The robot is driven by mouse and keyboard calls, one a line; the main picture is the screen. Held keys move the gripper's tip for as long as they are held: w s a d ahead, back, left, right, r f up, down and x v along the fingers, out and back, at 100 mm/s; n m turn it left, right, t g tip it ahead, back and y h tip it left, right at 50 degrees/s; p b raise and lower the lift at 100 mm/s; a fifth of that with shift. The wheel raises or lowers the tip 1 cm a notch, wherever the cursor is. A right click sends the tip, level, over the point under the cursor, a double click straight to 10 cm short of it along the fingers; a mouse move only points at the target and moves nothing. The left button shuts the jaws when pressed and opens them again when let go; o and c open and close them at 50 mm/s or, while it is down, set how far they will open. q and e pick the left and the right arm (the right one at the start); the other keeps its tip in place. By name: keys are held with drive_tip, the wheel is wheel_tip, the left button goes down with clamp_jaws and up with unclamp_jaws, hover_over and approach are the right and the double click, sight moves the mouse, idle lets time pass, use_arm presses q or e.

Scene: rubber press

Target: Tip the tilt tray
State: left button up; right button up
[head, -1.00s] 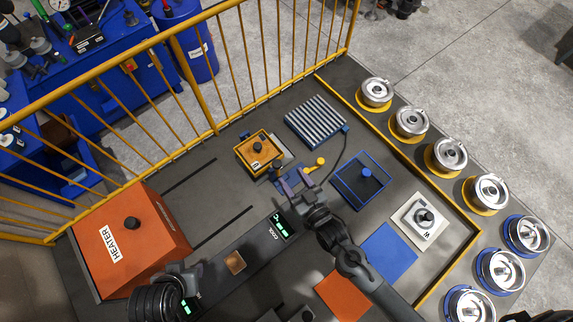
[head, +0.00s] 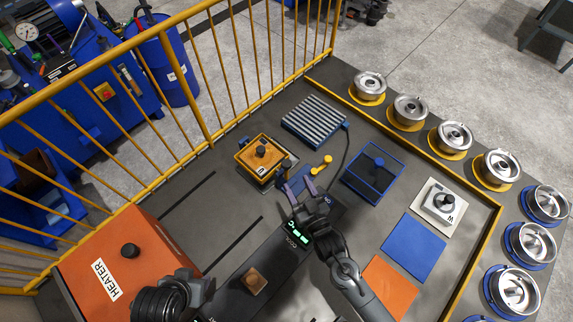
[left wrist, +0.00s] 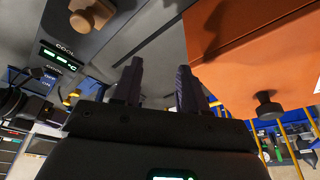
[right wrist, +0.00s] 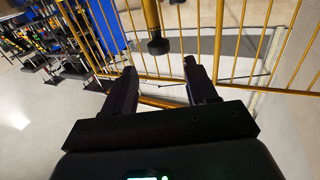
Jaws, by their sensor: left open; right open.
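Which piece is the tilt tray is not labelled. A yellow square tray (head: 243,157) with a black knob (head: 262,151) sits near the fence, beyond my right gripper in the head view. My right gripper (head: 299,184) is open and empty, low and to the right of that tray.
An orange heater box (head: 125,262) with a black knob stands at the left. A blue-framed tray (head: 352,185), a ribbed rack (head: 315,121) and a small yellow lever (head: 322,165) lie to the right. Metal pots line the right edge. A yellow fence (head: 203,105) bounds the back.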

sight(288, 168)
drive_tip(key=x, duration=0.9)
drive_tip(key=shift+w, duration=0.1)
drive_tip(key=shift+r, duration=0.1)
clamp_jaws()
